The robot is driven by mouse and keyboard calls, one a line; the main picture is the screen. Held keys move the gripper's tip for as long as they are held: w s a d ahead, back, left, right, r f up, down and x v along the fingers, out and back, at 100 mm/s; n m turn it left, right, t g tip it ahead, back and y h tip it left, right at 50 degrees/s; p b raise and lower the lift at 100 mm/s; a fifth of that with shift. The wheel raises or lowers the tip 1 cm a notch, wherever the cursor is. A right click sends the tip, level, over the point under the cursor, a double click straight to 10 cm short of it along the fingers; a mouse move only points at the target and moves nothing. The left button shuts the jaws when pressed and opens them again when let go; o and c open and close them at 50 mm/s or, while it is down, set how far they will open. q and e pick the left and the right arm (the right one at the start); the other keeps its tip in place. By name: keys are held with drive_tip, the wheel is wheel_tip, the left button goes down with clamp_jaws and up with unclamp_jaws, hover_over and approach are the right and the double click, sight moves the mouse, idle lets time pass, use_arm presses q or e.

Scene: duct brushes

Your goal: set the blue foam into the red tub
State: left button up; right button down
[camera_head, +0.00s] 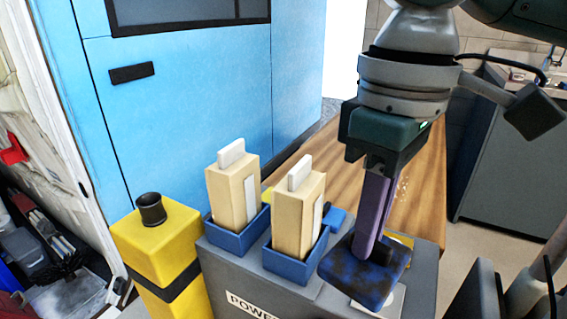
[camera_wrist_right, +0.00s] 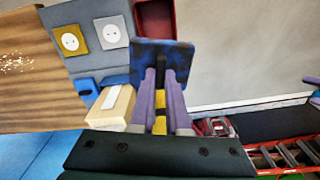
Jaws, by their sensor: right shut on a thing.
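The blue foam (camera_head: 362,276) is a dark-mottled blue block at the lower end of my right gripper (camera_head: 368,248). The gripper's purple fingers are shut on it and point down, over the right part of the grey power cabinet. In the right wrist view the foam (camera_wrist_right: 150,55) sits across the fingertips (camera_wrist_right: 160,75), with a dark strip between them. A dark red tub (camera_wrist_right: 171,20) shows partly beyond the foam there; the foam covers its near part. I cannot tell the height gap between them. No red tub shows in the head view. My left gripper is not in view.
Two blue holders (camera_head: 240,240) with cream blocks (camera_head: 233,190) stand on the grey cabinet (camera_head: 225,270), left of my gripper. A yellow post (camera_head: 160,245) with a dark cup stands further left. A wooden surface (camera_head: 420,190) lies behind.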

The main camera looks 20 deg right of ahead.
use_arm(q)
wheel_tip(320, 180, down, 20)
drive_tip(key=b, duration=1.8)
use_arm(e)
drive_tip(key=shift+s+d+f+n, duration=0.2)
drive_tip(key=shift+f+n, duration=0.25)
drive_tip(key=shift+f, duration=4.3)
drive_tip(key=shift+s+d+f+n, duration=0.2)
drive_tip(key=shift+f+n, duration=0.3)
drive_tip(key=shift+f, duration=4.2)
drive_tip(key=shift+s+d+f+n, duration=0.2)
drive_tip(key=shift+f+n, duration=0.25)
drive_tip(key=shift+f, duration=4.3)
drive_tip(key=c, duration=0.8)
unclamp_jaws()
use_arm(q)
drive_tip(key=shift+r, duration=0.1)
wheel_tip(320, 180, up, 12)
drive_tip(key=p, duration=1.2)
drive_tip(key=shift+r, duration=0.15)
use_arm(e)
wheel_tip(320, 180, up, 15)
